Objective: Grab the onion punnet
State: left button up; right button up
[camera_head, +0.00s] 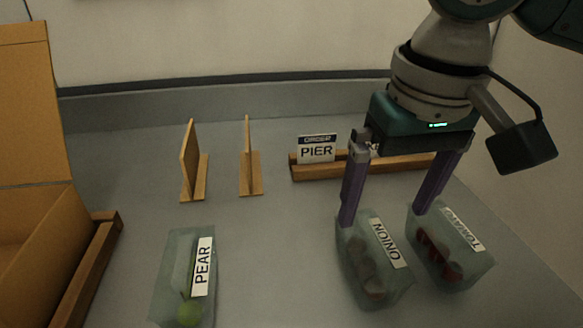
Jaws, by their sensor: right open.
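The onion punnet (358,275) is a clear, greenish open box with brownish onions in it and a white ONION label. It stands on the grey surface right of the middle. My right gripper (383,218) is open and empty, pointing down at the punnet's far end. Its left finger overlaps the onion punnet's far left corner in the picture. Its right finger ends at the far left corner of the tomato punnet (468,270). I cannot tell whether either finger touches a punnet. My left gripper is out of view.
The tomato punnet stands close to the right of the onion punnet. A pear punnet (170,275) stands at front left. An order sign (316,149) reading PIER sits on a wooden bar behind. Two wooden uprights (189,165) (248,160) stand at back left; a cardboard box (35,240) is far left.

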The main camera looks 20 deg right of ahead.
aim_at(367, 252)
jog(key=f, duration=0.4)
jog(key=shift+w+a+b, duration=0.2)
jog(key=shift+a+b, duration=0.05)
jog(key=shift+b, duration=0.15)
jog(key=f, duration=0.1)
jog(key=f+b, duration=0.1)
jog(key=f, duration=0.3)
jog(key=shift+w+f, duration=0.25)
jog(key=shift+w, duration=0.05)
jog(key=shift+d, duration=0.1)
jog(key=c, duration=0.4)
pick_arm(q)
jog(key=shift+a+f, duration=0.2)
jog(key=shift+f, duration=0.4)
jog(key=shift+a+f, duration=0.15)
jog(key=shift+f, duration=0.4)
pick_arm(e)
jog(key=c, duration=0.9)
